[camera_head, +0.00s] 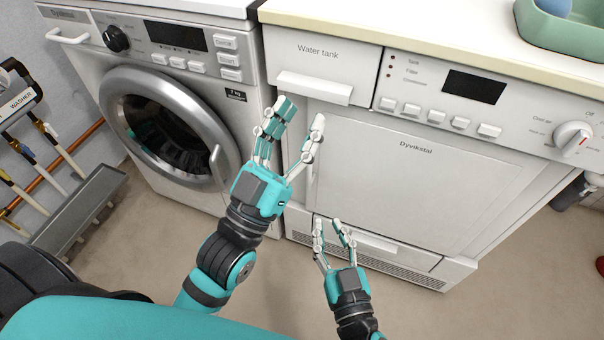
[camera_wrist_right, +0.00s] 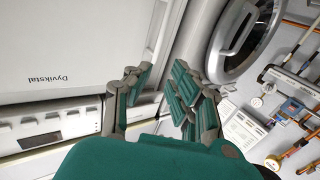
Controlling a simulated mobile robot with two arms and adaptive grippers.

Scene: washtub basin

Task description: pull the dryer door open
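The dryer (camera_head: 470,237) is the white machine with the water tank drawer and the name Dyvikstal. Its flat door (camera_head: 400,178) looks shut; the same door shows turned in the right wrist view (camera_wrist_right: 65,45). A slim upright handle (camera_head: 310,185) is at the door's left edge, partly hidden by my left gripper. My left gripper (camera_head: 299,112) is open and empty, its fingers in front of the dryer's upper left corner, below the drawer. My right gripper (camera_head: 329,224) is open and empty, lower, in front of the dryer's bottom left part. In the right wrist view its fingers (camera_wrist_right: 158,87) are apart.
A washer (camera_head: 175,110) with a round glass door stands left of the dryer. A pale worktop (camera_head: 410,28) above the dryer carries a green basin (camera_head: 570,38). Hoses and a grey trough (camera_head: 80,210) are along the left wall.

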